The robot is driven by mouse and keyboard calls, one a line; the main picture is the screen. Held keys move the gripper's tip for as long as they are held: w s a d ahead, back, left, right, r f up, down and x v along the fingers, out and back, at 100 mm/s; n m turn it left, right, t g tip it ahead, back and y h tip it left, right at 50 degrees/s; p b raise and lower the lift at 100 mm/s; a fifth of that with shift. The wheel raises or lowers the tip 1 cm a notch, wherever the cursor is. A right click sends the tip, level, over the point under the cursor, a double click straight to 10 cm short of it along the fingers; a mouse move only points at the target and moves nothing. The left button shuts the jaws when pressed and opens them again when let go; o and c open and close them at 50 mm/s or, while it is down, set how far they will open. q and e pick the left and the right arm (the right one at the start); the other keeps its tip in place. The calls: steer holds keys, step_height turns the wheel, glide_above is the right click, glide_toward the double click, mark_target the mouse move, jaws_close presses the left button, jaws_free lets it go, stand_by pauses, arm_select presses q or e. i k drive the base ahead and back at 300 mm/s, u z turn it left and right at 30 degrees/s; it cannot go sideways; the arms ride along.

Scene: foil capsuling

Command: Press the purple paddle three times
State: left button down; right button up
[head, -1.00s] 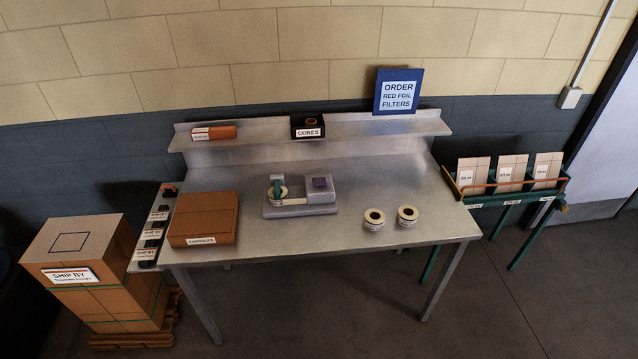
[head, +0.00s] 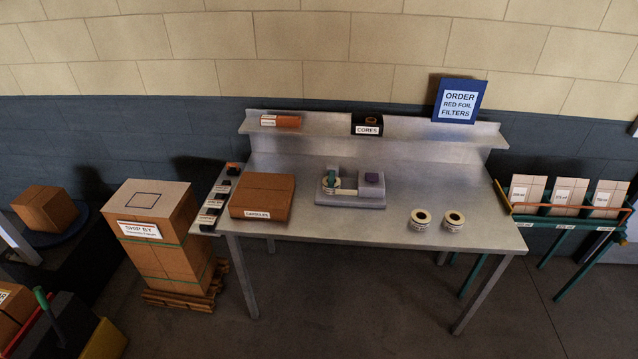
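The purple paddle (head: 372,178) is a small block on top of the right part of a grey machine (head: 358,202). The machine stands on the middle of the metal table (head: 330,227). A label roll (head: 331,184) with a green part sits at the machine's left end, and a pale strip runs from it toward the paddle's housing. Neither of my grippers is in view.
A brown capsules box (head: 262,197) lies left of the machine. Two label rolls (head: 419,221) stand to its right. The front middle of the table is clear. Stacked cartons (head: 160,240) stand left, and a green-framed rack (head: 562,209) stands right.

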mark_target(373, 177)
steer(key=u, duration=0.25)
steer(key=k, duration=0.3)
steer(key=z, duration=0.5)
steer(key=i, duration=0.65)
steer(key=z, duration=1.15)
steer(key=i, duration=1.6)
steer(key=u, duration=1.2)
steer(key=i, duration=0.5)
steer(key=u, duration=0.55)
